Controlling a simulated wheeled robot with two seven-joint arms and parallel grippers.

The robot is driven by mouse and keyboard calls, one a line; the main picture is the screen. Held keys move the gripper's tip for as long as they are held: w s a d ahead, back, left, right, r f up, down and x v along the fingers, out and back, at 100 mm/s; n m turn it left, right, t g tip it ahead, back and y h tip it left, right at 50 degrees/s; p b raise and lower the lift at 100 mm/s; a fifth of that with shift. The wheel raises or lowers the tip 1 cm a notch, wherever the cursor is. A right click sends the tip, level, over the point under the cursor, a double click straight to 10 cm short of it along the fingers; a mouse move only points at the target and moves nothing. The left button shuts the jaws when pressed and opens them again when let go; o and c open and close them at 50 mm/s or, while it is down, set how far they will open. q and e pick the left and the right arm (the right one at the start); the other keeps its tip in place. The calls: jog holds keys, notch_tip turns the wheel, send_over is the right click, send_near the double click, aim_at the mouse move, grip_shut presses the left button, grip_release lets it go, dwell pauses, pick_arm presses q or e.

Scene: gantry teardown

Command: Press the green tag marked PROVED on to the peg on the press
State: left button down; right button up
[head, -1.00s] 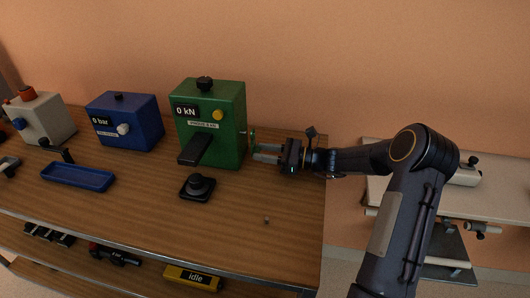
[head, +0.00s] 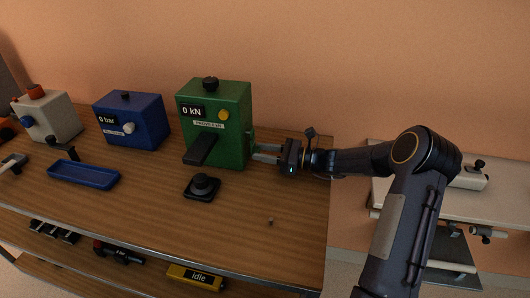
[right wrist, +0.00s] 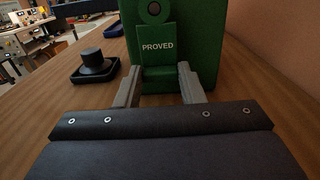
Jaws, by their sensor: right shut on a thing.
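The green press (head: 215,105) stands on the bench, with a "0 kN" display on its front. My right gripper (head: 265,152) is at its right side, shut on the green tag (head: 251,142). In the right wrist view the tag reads PROVED (right wrist: 157,46) and stands upright, its lower block between the two fingertips (right wrist: 160,84). My left gripper is not in view.
A black base with a round knob (head: 202,186) sits in front of the press. A blue box (head: 130,119) and a blue tray (head: 84,174) are to the left. The bench's right edge is just below my right arm; the front right of the bench is mostly clear.

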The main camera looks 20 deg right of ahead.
jog(key=shift+a, duration=0.1)
jog(key=shift+w+a, duration=0.3)
jog(key=o, duration=1.1)
jog(key=shift+o, duration=0.2)
jog(key=v, duration=0.7)
jog(key=shift+s+d+f+b, duration=0.1)
jog(key=shift+s+d+b, duration=0.1)
jog(key=shift+b, duration=0.1)
jog(key=shift+p+v, duration=0.45)
jog(key=shift+v, duration=1.65)
